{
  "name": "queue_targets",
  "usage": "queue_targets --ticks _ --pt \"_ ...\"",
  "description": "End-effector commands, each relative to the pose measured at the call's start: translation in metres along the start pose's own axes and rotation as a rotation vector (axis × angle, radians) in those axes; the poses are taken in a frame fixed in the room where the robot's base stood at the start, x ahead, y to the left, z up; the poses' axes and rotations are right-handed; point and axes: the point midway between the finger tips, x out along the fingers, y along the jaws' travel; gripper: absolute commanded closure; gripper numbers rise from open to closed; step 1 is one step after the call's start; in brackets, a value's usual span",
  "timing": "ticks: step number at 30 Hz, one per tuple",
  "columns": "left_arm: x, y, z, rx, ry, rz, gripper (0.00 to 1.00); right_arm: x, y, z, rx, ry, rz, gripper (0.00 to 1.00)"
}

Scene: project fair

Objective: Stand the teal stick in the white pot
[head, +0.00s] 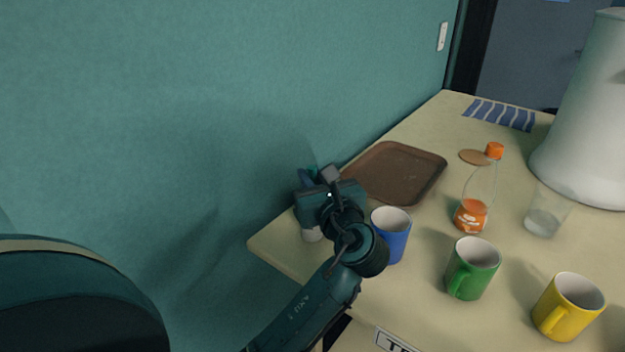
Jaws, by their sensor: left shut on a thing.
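My left gripper (318,179) is over the far left corner of the table, by the teal wall, and is shut on the teal stick. Only a small bit of the teal stick (312,173) shows between the fingers; the rest is hidden by my gripper. A small white piece, which looks like the white pot (312,235), shows just below my gripper on the table. Most of it is hidden, so I cannot tell whether the stick is inside it or above it. My right gripper is not in view.
A brown tray (421,155) lies right behind my gripper. A blue mug (393,241) stands close to my wrist. Green (472,270) and yellow (567,309) mugs, an orange-capped bottle (476,207), a clear glass (546,214) and a large white vessel (588,120) stand further right.

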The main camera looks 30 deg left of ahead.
Motion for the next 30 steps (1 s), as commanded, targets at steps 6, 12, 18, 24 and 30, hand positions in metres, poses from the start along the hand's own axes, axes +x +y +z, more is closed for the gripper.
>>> queue_targets --ticks 6,12,18,24,30 --pt "0.0 -0.0001 0.0002 -0.001 -0.001 0.0 1.0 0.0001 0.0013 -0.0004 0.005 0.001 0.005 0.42" --pt "0.0002 -0.0002 -0.0024 -0.001 -0.002 0.0 0.8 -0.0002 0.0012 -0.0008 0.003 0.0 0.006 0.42" --pt "0.0002 -0.0001 -0.0023 -0.001 -0.001 0.0 0.64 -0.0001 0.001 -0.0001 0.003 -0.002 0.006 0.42" --pt "0.0002 -0.0001 -0.0022 -0.001 -0.001 0.0 0.64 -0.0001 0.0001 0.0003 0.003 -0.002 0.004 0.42" --pt "0.0012 -0.0001 0.0011 0.0 -0.001 0.0 0.64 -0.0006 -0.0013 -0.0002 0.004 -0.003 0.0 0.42"
